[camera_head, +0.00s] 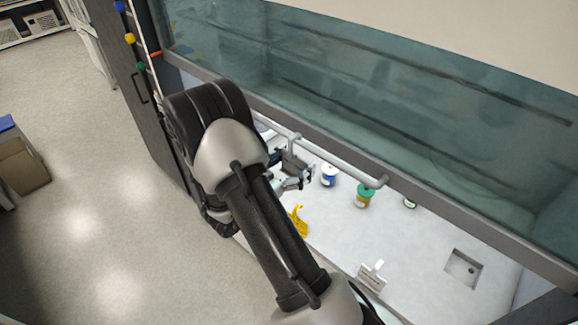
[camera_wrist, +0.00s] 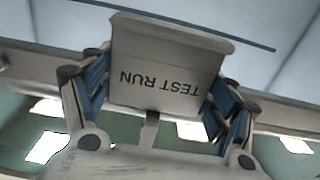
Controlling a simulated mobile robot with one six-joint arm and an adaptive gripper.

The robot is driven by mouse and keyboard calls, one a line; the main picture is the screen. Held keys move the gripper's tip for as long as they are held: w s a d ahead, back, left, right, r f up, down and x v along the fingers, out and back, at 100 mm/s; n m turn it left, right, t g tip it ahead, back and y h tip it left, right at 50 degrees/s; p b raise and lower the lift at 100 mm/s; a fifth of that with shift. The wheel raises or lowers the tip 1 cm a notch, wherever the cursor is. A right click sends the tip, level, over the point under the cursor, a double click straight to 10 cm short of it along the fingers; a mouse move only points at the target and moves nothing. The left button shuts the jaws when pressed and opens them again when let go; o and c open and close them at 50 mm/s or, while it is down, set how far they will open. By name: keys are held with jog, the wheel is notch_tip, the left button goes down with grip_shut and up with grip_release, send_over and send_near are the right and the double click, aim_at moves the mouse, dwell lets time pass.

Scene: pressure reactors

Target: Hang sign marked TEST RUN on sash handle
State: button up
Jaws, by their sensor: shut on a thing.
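The sign marked TEST RUN (camera_wrist: 165,72) is a pale plate with a folded lip, its dark lettering upside down in the wrist view. My gripper (camera_wrist: 162,80) is shut on it, with a finger at each side of the plate. In the head view my gripper (camera_head: 294,172) is just below the sash handle (camera_head: 340,163), a long light-grey bar along the lower sash edge. The sign is mostly hidden there by my gripper and arm. I cannot tell whether the sign touches the handle.
The glass sash (camera_head: 370,80) is raised over a white worktop (camera_head: 415,245). On it stand a blue-and-white jar (camera_head: 329,175), a green-and-amber jar (camera_head: 364,196), a yellow object (camera_head: 299,222) and a small white stand (camera_head: 372,276). A sink (camera_head: 464,268) is at right.

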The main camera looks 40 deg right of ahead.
jog(key=shift+w+d+f, duration=0.1)
jog(key=shift+d, duration=1.25)
jog(key=shift+f+b, duration=0.9)
jog(key=shift+f, duration=0.15)
jog(key=o, duration=1.2)
jog(key=shift+a, duration=0.1)
